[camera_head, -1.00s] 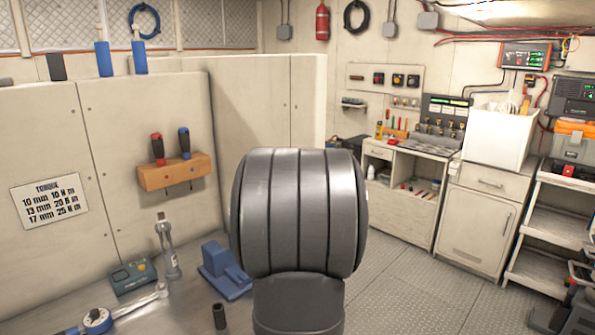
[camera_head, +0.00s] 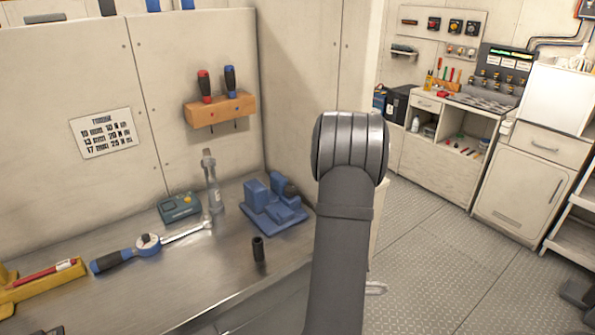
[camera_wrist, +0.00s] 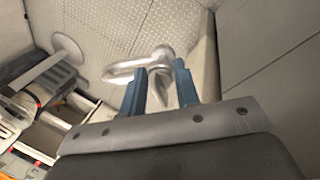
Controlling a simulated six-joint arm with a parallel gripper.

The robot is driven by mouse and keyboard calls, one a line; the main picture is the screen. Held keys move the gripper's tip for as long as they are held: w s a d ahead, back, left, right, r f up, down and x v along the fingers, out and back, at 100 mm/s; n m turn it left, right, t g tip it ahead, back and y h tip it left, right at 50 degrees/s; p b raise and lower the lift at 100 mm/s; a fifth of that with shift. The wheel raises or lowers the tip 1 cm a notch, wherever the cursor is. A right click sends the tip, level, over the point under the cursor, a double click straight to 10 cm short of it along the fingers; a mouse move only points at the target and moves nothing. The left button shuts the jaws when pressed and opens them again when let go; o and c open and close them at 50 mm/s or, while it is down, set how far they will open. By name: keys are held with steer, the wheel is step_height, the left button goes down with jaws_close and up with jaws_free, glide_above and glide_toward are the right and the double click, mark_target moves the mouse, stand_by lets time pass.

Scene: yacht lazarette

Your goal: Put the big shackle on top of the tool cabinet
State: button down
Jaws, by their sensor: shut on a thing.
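In the wrist view, my gripper (camera_wrist: 160,88) has its two blue fingers shut on a silver shackle (camera_wrist: 122,70). The shackle's rounded bow sticks out to the left, and its pin end shows above and between the fingers. A cream cabinet (camera_head: 520,185) with a drawer above a door stands at the right. I cannot tell for sure that it is the tool cabinet. A white bin (camera_head: 548,98) stands on its top.
A cream partition (camera_head: 300,80) stands behind my arm. Patterned floor (camera_head: 430,260) lies open at the right.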

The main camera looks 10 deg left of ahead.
steer(key=shift+a+r, duration=0.1)
steer(key=s+a+r+m, duration=0.2)
steer(key=s+a+r, duration=0.3)
steer(key=s+a, duration=0.1)
steer(key=w+r+n, duration=0.1)
steer(key=w+r, duration=0.5)
steer(key=r, duration=0.7)
steer(key=w+r+n, duration=0.1)
steer(key=w+r, duration=0.4)
steer(key=r, duration=0.9)
steer(key=s+a+f+n+t+y, duration=0.1)
steer(key=s+a+n, duration=0.25)
steer(key=a, duration=0.95)
steer(key=s+a+n, duration=0.2)
steer(key=s+a, duration=0.3)
steer(key=a, duration=0.7)
steer(key=s+a+f+n+y, duration=0.15)
steer(key=s+a+n, duration=0.25)
steer(key=s+a, duration=1.15)
steer(key=shift+y, duration=0.25)
steer(key=shift+s+a+f, duration=1.25)
steer(key=shift+a+f, duration=0.4)
steer(key=shift+f, duration=0.15)
steer(key=shift+s+a+f, duration=1.2)
steer(key=shift+a+f, duration=0.4)
steer(key=shift+f, duration=0.25)
steer(key=shift+s+a+f, duration=1.25)
steer(key=shift+a+f, duration=0.4)
steer(key=shift+f, duration=0.15)
